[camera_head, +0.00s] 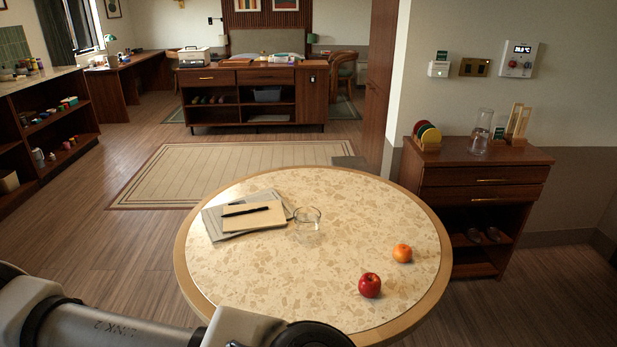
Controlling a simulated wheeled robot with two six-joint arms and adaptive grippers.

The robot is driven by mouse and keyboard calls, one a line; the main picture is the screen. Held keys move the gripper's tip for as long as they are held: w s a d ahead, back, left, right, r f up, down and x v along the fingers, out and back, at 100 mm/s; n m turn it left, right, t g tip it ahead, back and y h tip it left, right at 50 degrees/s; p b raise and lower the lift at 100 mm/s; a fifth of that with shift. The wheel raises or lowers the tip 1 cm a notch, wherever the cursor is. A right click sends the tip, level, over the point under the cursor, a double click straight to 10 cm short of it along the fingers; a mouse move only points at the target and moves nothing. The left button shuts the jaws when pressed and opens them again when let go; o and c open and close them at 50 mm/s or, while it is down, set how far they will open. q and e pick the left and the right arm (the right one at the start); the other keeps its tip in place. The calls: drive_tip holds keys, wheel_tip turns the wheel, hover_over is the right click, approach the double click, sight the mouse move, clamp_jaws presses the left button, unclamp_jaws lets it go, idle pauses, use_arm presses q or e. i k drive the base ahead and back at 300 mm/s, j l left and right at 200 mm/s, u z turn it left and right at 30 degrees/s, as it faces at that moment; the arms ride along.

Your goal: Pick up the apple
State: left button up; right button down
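A red apple (370,285) sits on the round speckled table (340,200), near its front right edge. An orange fruit (402,253) lies behind it and to the right, a little apart from it. A part of my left arm comes in from the left along the bottom of the head view, in front of the table's near edge. Its gripper is not visible. My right gripper is not in view. Nothing touches the apple except the tabletop.
A clear glass (307,219) stands mid-table, with a notebook (254,217), a pen (245,211) and papers (213,222) to its left. The table's right half around the fruit is clear. A dark wooden cabinet (484,176) stands behind right.

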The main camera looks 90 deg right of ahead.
sight(369, 284)
drive_tip(key=z, duration=3.2)
drive_tip(key=u, duration=5.8)
drive_tip(key=z, duration=5.65)
drive_tip(key=l+z, duration=0.15)
drive_tip(key=z, duration=0.3)
